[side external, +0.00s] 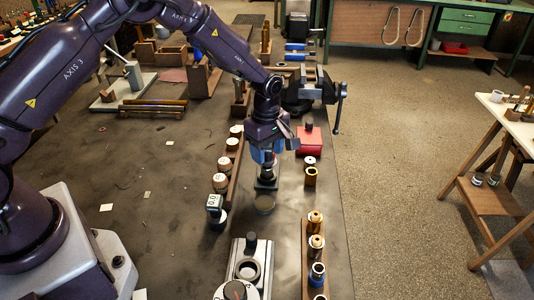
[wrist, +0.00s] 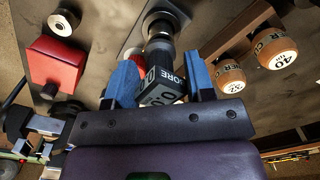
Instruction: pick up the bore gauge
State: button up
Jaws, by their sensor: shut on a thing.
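A rack of round labelled plugs (side external: 220,183) stands left of my gripper, with a small white display device (side external: 214,205) near its front end. A red block (side external: 310,139) and a vise (side external: 305,85) stand beyond on the right.

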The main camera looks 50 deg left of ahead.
jog(key=s+r, duration=1.1)
jog(key=s, duration=0.3)
jog(key=w+a+f, duration=0.6)
jog(key=w+a, duration=0.3)
jog(key=shift+w+a, duration=0.2)
jog(key=shift+a, duration=0.15)
jog(key=shift+f, duration=2.35)
jog(key=shift+f, duration=1.8)
